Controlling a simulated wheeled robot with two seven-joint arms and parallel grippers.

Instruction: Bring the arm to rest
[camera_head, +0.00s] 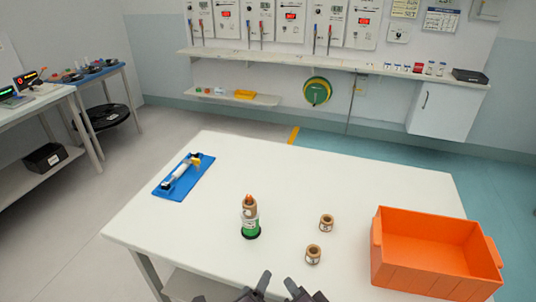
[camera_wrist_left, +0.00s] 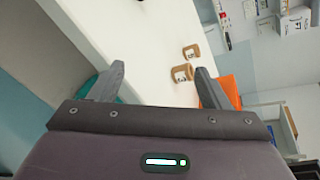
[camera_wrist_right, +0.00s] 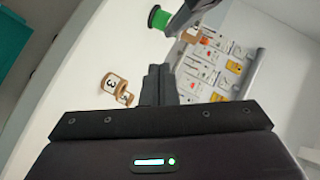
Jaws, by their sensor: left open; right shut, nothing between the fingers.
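My left gripper (camera_head: 235,290) shows at the bottom edge of the head view, above the near edge of the white table (camera_head: 385,170). Its two fingers are spread and empty in the left wrist view (camera_wrist_left: 160,70). My right gripper (camera_head: 291,284) is just right of it. Its fingers are together with nothing between them in the right wrist view (camera_wrist_right: 157,70). A dark finger of the other gripper shows at the top of that view. Both grippers are apart from the objects on the table. Most of both arms is out of view.
An orange bin (camera_head: 430,222) is at right; a blue tray (camera_head: 170,188) lies at far left. The table's back middle is clear.

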